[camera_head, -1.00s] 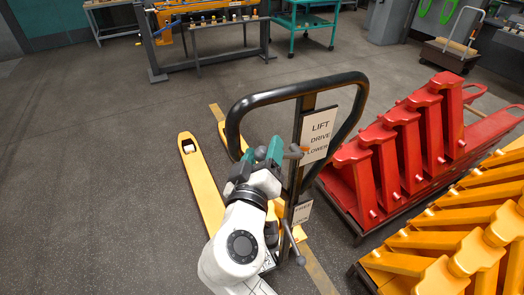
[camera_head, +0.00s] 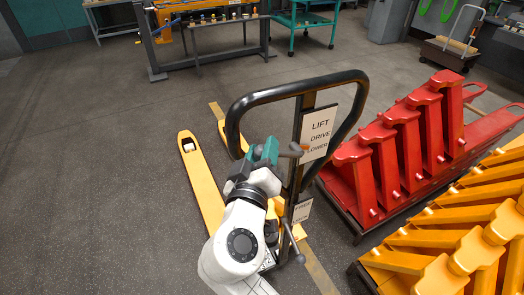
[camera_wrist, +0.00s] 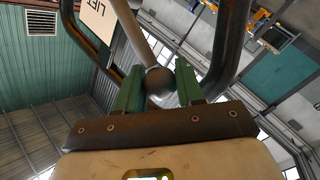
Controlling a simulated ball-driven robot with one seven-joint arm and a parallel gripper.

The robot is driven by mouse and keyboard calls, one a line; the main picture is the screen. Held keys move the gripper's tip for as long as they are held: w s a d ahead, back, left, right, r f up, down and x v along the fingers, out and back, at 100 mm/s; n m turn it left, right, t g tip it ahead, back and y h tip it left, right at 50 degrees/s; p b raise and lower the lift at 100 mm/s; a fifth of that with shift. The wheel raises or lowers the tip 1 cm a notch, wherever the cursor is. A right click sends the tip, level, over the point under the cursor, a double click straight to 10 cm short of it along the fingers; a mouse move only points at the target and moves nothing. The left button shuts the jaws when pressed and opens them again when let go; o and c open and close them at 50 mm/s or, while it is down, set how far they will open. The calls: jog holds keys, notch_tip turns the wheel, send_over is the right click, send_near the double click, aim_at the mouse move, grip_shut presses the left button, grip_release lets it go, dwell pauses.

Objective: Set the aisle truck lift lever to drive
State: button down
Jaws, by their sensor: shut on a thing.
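The pallet truck's lift lever (camera_head: 293,151) is a short grey bar with an orange pointer, in front of the white plate (camera_head: 319,128) reading LIFT, DRIVE and LOWER. The pointer is beside the LOWER line and covers its first letter. My gripper (camera_head: 268,152) reaches it from the left, below the black loop handle (camera_head: 294,90). In the wrist view, the lever's round grey knob (camera_wrist: 160,80) sits between the green fingers of my gripper (camera_wrist: 160,91), which is shut on it. The fingers hide part of the knob in the head view.
A second lever with a ball end (camera_head: 300,259) hangs lower, below a small label plate (camera_head: 302,211). Yellow forks (camera_head: 200,185) extend behind. Red stands (camera_head: 405,150) and yellow stands (camera_head: 460,235) fill the right. The floor on the left is clear.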

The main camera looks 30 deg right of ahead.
jog(key=b, duration=0.1)
jog(key=f+b, duration=0.1)
jog(key=b, duration=0.1)
jog(key=shift+a+f+n+t, duration=0.2)
jog(key=shift+f+n+t, duration=0.1)
jog(key=shift+n, duration=0.1)
jog(key=f+n+b, duration=0.1)
jog(key=b, duration=0.1)
jog(key=f+n+t+b, duration=0.1)
jog(key=b, duration=0.2)
jog(key=f+n+t+h+b, duration=0.1)
jog(key=b, duration=0.2)
jog(key=shift+a+n, duration=0.3)
jog(key=shift+n, duration=0.1)
jog(key=c, duration=0.8)
grip_release()
jog(key=shift+r, duration=0.1)
jog(key=shift+o, duration=0.4)
